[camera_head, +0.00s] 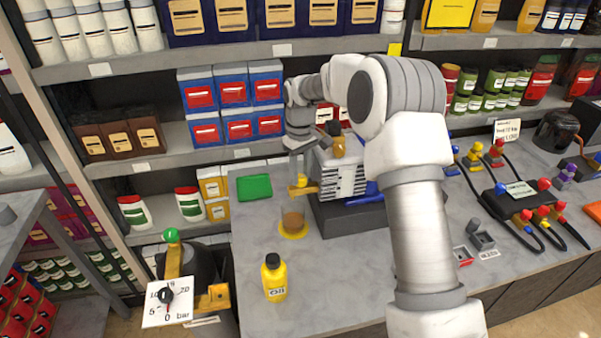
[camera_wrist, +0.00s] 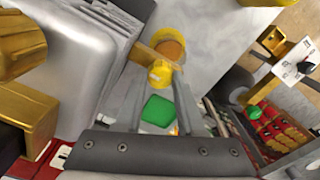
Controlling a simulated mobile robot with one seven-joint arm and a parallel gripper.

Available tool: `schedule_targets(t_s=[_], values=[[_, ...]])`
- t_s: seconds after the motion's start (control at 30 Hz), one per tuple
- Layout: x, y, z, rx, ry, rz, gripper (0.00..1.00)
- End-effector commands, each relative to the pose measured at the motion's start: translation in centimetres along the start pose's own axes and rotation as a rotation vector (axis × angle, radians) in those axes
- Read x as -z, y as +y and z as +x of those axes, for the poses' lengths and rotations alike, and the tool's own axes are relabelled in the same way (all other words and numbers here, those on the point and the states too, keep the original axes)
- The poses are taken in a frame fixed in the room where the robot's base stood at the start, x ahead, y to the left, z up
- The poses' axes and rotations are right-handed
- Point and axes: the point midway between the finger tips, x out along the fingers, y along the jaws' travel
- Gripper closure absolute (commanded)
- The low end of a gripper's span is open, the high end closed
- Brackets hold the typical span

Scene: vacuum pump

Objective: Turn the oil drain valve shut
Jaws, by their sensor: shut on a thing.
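The pump (camera_head: 343,175) is a grey finned body on a dark base on the counter. A brass drain pipe (camera_head: 308,190) sticks out of its left side, with a yellow valve knob (camera_head: 302,182) on it. The wrist view shows the knob (camera_wrist: 160,74) on the pipe (camera_wrist: 150,57). My gripper (camera_head: 300,176) reaches down from above, its fingers (camera_wrist: 160,82) on both sides of the knob and shut on it. A clear jar (camera_head: 292,215) with brown oil stands below the pipe on a yellow base. The knob's turn angle cannot be told.
A green cloth (camera_head: 254,187) lies left of the pump. A yellow oil bottle (camera_head: 273,278) stands near the counter's front left. A pressure gauge (camera_head: 167,303) is beside the counter. Stocked shelves stand close behind. Hoses with a black manifold (camera_head: 515,195) lie at the right.

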Motion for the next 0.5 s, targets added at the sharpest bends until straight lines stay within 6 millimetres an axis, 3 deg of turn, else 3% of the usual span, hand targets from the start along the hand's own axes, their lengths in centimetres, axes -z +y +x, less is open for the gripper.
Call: schedule_targets(t_s=[0.5], values=[[0.03,0.03,-0.07,-0.001,0.001,0.088,1.00]])
